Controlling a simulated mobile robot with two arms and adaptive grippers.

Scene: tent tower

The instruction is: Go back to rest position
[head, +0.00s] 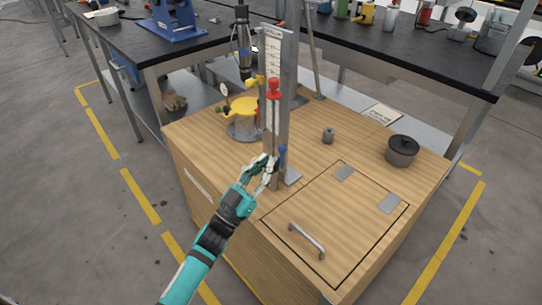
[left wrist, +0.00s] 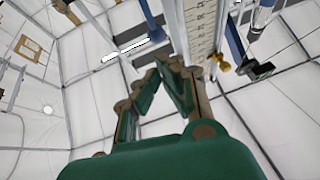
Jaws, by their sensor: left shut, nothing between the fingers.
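My left gripper (head: 265,165) is at the front of an upright metal column with a white scale (head: 273,60) on the wooden cabinet. In the left wrist view its fingers (left wrist: 165,75) come together with nothing between them. In the head view the fingertips look close to the column's lower part, beside a blue lever (head: 282,155); I cannot tell whether they touch. A red knob (head: 273,88) sits on the column above the gripper. My right gripper is in neither view.
A hatch with a handle (head: 307,240) is at the front. Black benches (head: 385,60) stand behind. Open floor (head: 70,220) lies left.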

